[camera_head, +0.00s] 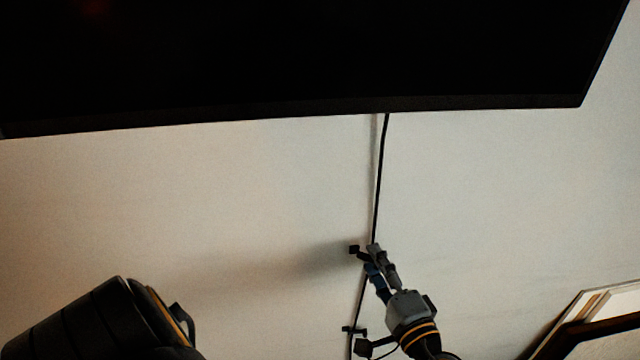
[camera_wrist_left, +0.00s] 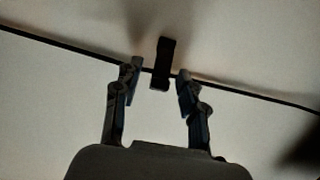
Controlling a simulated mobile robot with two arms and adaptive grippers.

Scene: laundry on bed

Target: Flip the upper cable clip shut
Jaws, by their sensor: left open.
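The upper cable clip (camera_head: 354,249) is a small black piece on the wall cable, just left of my left gripper's fingertips in the head view. In the left wrist view the clip (camera_wrist_left: 162,62) is a dark block lying across the cable, between the fingertips and reaching beyond them. My left gripper (camera_head: 373,257) is open, with one finger on each side of the clip in the wrist view (camera_wrist_left: 158,77). I cannot tell whether a finger touches it, or how far its flap stands open. My right gripper is not in view.
The black cable (camera_head: 380,170) runs down the pale wall from under a large dark screen (camera_head: 300,60). A lower black clip (camera_head: 353,330) sits further down the cable. Framed items (camera_head: 590,325) stand at the lower right. The wall on both sides is bare.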

